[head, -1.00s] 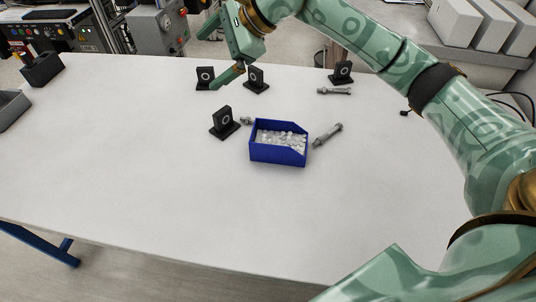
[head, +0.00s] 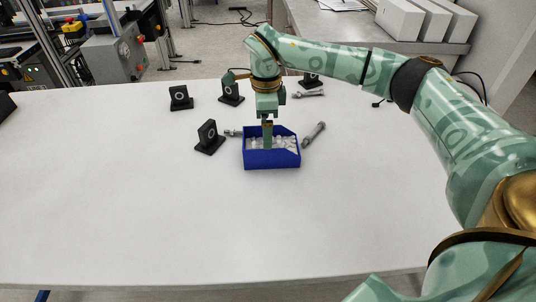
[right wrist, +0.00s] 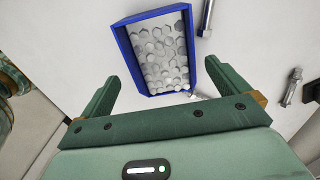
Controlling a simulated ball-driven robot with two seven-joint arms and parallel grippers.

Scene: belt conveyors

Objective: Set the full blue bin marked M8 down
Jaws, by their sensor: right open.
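The blue bin (head: 271,160) sits upright on the white table (head: 150,200), full of pale hexagonal pieces. No M8 marking is readable. My right gripper (head: 267,136) points down over the bin and hides part of its contents. In the right wrist view, my gripper (right wrist: 160,88) is open, its two green fingers wide apart. The bin (right wrist: 126,52) lies ahead between and beyond them, and I see no finger touching it. My left gripper is not in view.
A black bracket (head: 209,138) stands left of the bin, with more brackets (head: 181,98) (head: 231,93) behind. A bolt (head: 314,134) lies close to the bin's right, another (head: 309,93) farther back. The table's front and left are clear.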

